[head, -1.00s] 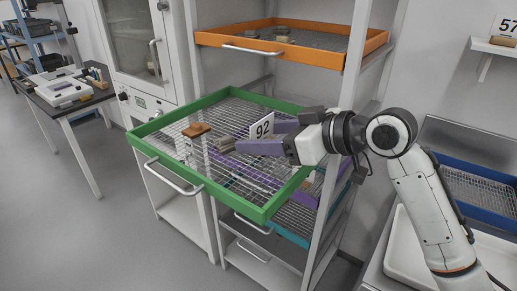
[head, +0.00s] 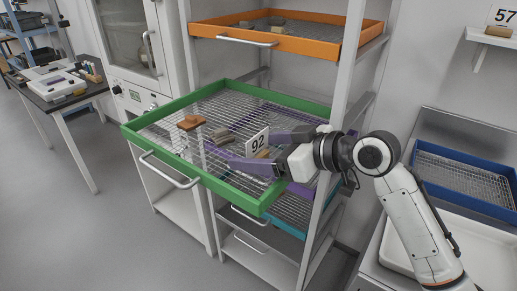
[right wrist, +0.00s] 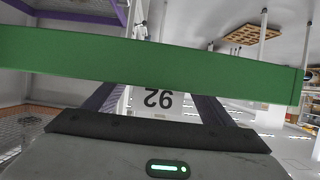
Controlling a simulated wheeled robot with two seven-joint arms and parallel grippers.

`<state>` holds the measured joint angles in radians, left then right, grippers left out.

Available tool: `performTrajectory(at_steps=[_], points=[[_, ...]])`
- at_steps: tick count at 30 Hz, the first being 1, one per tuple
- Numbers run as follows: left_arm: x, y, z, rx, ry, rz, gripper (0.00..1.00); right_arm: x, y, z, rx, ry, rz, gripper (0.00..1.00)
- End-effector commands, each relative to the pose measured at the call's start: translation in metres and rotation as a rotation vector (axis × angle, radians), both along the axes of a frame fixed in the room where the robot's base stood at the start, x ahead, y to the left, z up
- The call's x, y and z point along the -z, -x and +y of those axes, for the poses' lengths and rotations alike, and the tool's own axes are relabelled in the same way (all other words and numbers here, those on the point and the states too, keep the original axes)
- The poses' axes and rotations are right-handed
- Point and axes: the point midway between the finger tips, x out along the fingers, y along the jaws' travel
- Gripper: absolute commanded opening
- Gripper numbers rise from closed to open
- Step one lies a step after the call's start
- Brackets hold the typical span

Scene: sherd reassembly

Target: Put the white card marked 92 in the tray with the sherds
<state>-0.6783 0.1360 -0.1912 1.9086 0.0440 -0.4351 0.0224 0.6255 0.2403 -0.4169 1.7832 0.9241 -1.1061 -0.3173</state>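The white card marked 92 (head: 257,142) stands upright over the right part of the green-rimmed wire tray (head: 190,175), with a small tan block at its foot. Its number shows upside down in the right wrist view (right wrist: 158,98). My right gripper (head: 243,148) has purple fingers spread apart, one on each side of the card; it looks open, with gaps beside the card. An orange-brown sherd (head: 190,122) and greyish-tan sherds (head: 222,135) lie in the tray, left of the card. My left gripper is not in view.
An orange tray (head: 250,41) with several pieces is above the green one. Rack posts (head: 322,215) stand close to my right arm. The green rim (right wrist: 150,62) crosses the right wrist view. A blue wire tray (head: 465,190) and a card marked 57 (head: 503,15) are at right.

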Motion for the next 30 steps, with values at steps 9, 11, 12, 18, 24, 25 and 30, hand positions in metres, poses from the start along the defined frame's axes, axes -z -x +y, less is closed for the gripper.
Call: performTrajectory(at_steps=[9,11,12,18,24,25,30], points=[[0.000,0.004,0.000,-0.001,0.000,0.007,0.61,-0.005,0.000,-0.001,0.001,-0.001,-0.002,0.77],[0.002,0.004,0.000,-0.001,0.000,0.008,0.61,-0.006,0.003,-0.007,0.002,0.000,-0.002,0.77],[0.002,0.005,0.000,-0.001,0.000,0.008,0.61,-0.008,0.007,-0.012,0.003,0.001,-0.003,0.77],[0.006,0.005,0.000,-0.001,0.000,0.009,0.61,-0.025,0.030,-0.044,0.003,0.003,-0.005,0.77],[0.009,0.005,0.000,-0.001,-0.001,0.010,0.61,-0.039,0.052,-0.073,0.003,0.003,-0.002,0.77],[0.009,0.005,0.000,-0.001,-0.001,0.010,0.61,-0.041,0.054,-0.076,0.003,0.002,-0.001,0.77],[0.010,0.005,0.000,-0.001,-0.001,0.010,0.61,-0.048,0.063,-0.088,0.001,0.001,-0.001,0.77]])
